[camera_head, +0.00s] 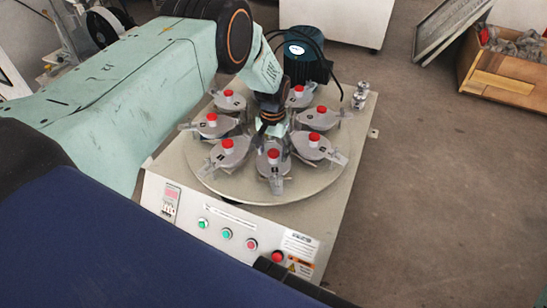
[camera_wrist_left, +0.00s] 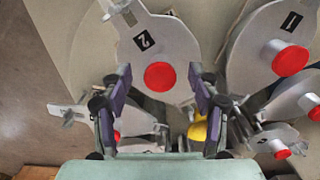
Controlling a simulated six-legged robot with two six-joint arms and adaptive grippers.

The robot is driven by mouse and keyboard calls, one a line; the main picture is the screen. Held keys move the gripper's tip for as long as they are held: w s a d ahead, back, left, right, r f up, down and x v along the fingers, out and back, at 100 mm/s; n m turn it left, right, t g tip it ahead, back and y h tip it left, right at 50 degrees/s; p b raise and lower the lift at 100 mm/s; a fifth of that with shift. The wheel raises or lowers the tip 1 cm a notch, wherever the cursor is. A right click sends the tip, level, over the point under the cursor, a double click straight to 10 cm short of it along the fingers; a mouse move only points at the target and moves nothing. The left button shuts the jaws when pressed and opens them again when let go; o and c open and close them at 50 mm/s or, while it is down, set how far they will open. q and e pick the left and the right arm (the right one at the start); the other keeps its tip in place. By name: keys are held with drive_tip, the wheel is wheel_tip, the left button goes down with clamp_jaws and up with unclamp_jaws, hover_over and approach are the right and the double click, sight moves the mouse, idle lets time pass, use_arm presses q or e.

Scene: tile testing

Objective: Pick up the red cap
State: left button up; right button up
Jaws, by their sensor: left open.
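Several grey metal holders, each with a red cap on top, stand in a ring on a round plate (camera_head: 325,187) in the head view. The front red cap (camera_head: 273,154) is in plain sight. My left gripper (camera_head: 270,128) is over the middle of the ring, partly hidden by its own arm. In the left wrist view my left gripper (camera_wrist_left: 160,90) is open, its two purple fingers apart. A red cap (camera_wrist_left: 160,76) on a holder marked 2 (camera_wrist_left: 150,38) shows between the fingertips; contact cannot be told. My right gripper is not in view.
The plate sits on a machine with buttons on its front panel (camera_head: 235,232). A dark motor (camera_head: 305,57) stands behind the ring. Another red cap (camera_wrist_left: 290,61) on holder 1 is close right of the fingers. A wooden crate (camera_head: 500,80) stands on the floor at far right.

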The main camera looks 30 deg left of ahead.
use_arm(q)
drive_tip(key=shift+c, duration=0.4)
drive_tip(key=c, duration=0.7)
